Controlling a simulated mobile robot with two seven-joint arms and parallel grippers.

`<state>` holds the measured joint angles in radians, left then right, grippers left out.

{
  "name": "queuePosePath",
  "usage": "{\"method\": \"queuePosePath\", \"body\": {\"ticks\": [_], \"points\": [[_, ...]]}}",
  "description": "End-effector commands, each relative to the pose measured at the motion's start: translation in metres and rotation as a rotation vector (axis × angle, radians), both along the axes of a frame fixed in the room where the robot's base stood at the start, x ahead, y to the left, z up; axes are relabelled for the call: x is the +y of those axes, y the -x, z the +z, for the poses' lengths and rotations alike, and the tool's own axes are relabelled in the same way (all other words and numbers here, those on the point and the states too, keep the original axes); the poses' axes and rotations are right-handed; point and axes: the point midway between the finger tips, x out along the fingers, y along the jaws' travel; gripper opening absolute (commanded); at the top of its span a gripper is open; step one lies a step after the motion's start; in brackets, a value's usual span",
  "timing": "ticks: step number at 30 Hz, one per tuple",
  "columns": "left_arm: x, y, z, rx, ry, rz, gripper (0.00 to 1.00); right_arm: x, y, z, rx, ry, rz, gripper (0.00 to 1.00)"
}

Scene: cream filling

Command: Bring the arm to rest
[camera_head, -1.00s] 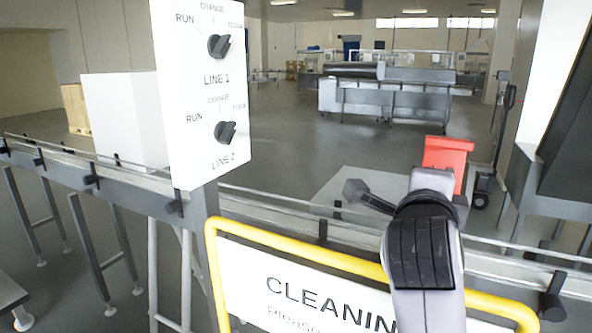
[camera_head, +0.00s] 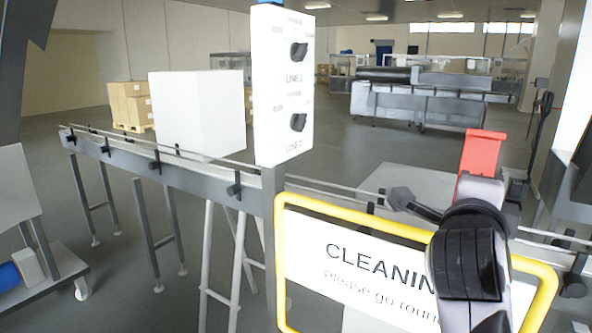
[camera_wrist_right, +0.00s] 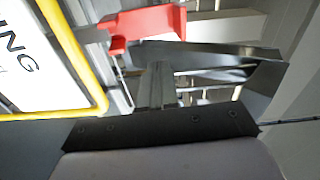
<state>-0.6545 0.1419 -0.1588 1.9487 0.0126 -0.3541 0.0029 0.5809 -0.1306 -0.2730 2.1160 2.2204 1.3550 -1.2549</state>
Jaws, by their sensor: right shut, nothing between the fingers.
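My right arm (camera_head: 474,250) comes up from the bottom right of the head view, in front of the right end of the cleaning sign (camera_head: 365,270). The red part also shows behind my arm in the head view (camera_head: 482,152). My left gripper is out of view.
A white control panel (camera_head: 283,140) with two dark knobs stands left of the yellow-framed sign. Open floor shows behind.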

Motion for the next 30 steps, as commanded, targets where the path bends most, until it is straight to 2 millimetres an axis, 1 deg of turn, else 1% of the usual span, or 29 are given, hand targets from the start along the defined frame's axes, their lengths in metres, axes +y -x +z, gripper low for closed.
{"method": "queuePosePath", "body": {"ticks": [1,5,8,12,15,21,22,23,26,30], "points": [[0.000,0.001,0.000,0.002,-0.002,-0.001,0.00,-0.014,0.000,0.001,0.000,0.046,-0.031,0.00],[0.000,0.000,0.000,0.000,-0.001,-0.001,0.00,-0.044,0.003,0.005,0.000,0.153,-0.102,0.00],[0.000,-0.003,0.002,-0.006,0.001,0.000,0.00,-0.071,0.008,0.012,0.000,0.246,-0.164,0.00],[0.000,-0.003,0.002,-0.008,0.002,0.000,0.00,-0.106,0.016,0.025,-0.001,0.380,-0.253,0.00],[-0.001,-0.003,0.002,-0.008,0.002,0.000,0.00,-0.127,0.024,0.036,-0.001,0.464,-0.309,0.00],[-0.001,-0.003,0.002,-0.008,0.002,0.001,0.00,-0.160,0.039,0.059,-0.002,0.610,-0.405,0.00],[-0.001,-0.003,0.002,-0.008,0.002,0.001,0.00,-0.163,0.041,0.061,-0.004,0.631,-0.417,0.00],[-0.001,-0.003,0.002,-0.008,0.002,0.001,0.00,-0.159,0.040,0.054,-0.023,0.653,-0.414,0.00],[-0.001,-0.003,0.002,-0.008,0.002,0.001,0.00,-0.150,0.042,0.048,-0.090,0.745,-0.418,0.00],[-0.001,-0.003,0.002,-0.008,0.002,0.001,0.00,-0.130,0.044,0.034,-0.174,0.910,-0.386,0.00]]}}
